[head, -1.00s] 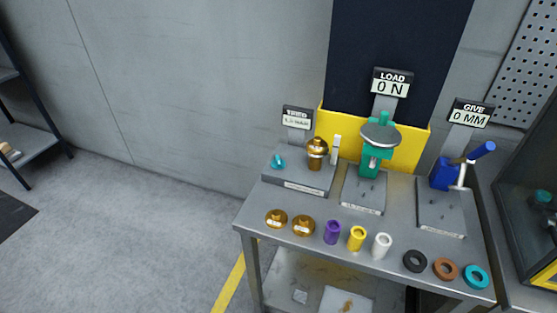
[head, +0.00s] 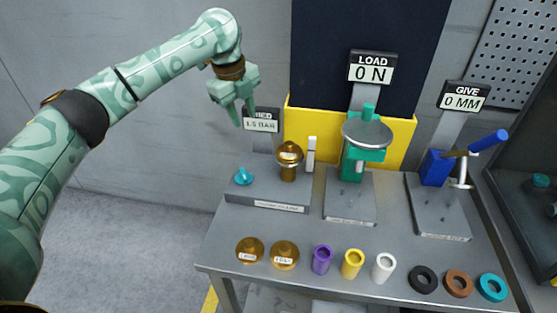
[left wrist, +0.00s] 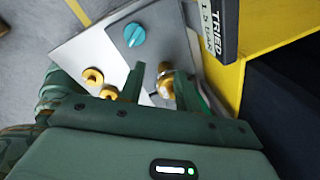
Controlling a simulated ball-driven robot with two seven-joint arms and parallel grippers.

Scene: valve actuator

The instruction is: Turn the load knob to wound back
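The load stand (head: 352,166) is a green press on a grey plate under a "LOAD 0 N" sign (head: 372,68). A round grey disc (head: 367,133) sits on it, with a green knob (head: 369,110) standing up at the top. My left gripper (head: 244,113) is open and empty, raised left of the load stand, in front of the "TRIED" sign. The left wrist view shows its two fingers (left wrist: 160,85) apart, above the left plate with the teal knob (left wrist: 134,35). My right gripper is not in view.
The left plate (head: 236,195) carries a teal knob, a brass piece (head: 289,160) and a white post (head: 311,154). A blue-handled lever (head: 487,141) stands right under "GIVE 0 MM". Brass caps (head: 284,254), coloured sleeves (head: 322,259) and rings (head: 458,283) line the table's front.

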